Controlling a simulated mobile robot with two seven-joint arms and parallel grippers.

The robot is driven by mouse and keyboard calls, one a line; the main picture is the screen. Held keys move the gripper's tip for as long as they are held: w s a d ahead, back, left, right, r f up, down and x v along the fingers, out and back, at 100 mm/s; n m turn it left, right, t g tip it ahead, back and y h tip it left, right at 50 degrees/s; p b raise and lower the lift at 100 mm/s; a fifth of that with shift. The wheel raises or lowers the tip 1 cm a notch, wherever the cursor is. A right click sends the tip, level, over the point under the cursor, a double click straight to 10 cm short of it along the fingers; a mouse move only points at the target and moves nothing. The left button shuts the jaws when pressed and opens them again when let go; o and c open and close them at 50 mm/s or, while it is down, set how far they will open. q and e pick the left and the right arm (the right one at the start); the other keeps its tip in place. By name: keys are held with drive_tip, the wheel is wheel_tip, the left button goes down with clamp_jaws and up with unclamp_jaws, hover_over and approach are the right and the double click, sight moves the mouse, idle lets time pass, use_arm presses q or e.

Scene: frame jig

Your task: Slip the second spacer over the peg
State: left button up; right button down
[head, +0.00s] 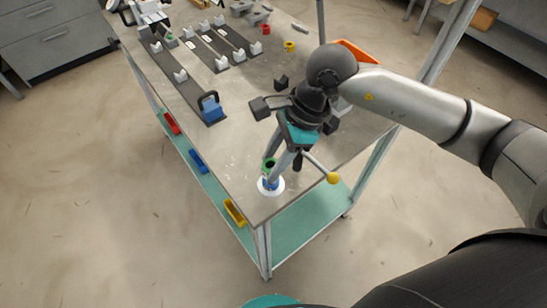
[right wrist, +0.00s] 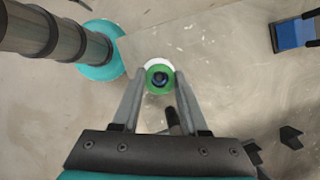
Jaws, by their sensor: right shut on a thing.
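My right gripper (head: 268,170) points down at the near corner of the table and is shut on a green spacer (right wrist: 151,86). In the head view the green spacer (head: 267,162) sits between the fingertips, above a blue ring (head: 268,184) and a round white base (head: 271,191). In the right wrist view the white base (right wrist: 157,62) shows behind the spacer, and something dark blue lies within the spacer's hole. The peg itself is largely hidden by the fingers and spacer. I cannot tell whether the spacer is around the peg or just above it. My left gripper is not in view.
A yellow ball knob (head: 333,178) on a rod sticks out at the table's right edge. A blue block with a dark handle (head: 210,108) stands on a dark strip. Coloured bins (head: 235,212) line the lower shelf.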

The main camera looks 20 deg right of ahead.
drive_tip(key=shift+f, duration=0.35)
drive_tip(key=shift+c, duration=1.8)
unclamp_jaws()
drive_tip(key=v, duration=1.5)
drive_tip(key=shift+r, duration=0.2)
drive_tip(key=shift+f, duration=0.1)
